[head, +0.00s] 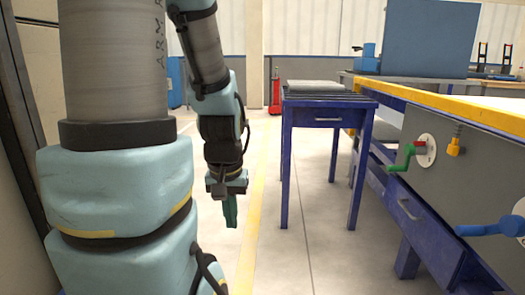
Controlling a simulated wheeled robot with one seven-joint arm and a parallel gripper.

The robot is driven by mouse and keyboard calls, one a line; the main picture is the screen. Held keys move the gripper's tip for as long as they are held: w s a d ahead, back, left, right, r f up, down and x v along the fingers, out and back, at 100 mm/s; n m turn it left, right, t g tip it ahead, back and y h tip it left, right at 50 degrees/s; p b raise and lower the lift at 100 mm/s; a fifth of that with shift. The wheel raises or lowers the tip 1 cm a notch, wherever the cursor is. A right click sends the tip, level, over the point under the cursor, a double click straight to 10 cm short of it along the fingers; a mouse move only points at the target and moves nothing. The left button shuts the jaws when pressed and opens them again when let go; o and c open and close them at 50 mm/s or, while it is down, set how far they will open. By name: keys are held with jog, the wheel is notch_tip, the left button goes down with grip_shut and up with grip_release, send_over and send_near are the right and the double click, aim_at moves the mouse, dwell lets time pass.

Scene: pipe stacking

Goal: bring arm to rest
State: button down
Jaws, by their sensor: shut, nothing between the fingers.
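My gripper (231,222) hangs at the end of my arm, left of the middle of the head view, with its green fingers pointing down. It is shut and empty. It is in the air over the open floor, to the left of the blue table and apart from it. My arm is bent, its large upper links filling the left of the view. No pipe is recognisable in view.
A blue table (332,110) with a grey slab (316,87) stands right of my gripper. A workbench with a yellow edge (455,108), a green handle (403,158) and a blue handle (490,228) fills the right. Pale floor (310,262) is clear between.

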notch_tip(320, 180, up, 37)
jog(key=p, duration=3.5)
jog(key=shift+w+d+p, duration=0.15)
jog(key=shift+w+p, duration=0.05)
jog(key=shift+p, duration=0.1)
jog(key=c, duration=1.6)
grip_release()
jog(key=shift+r, duration=0.1)
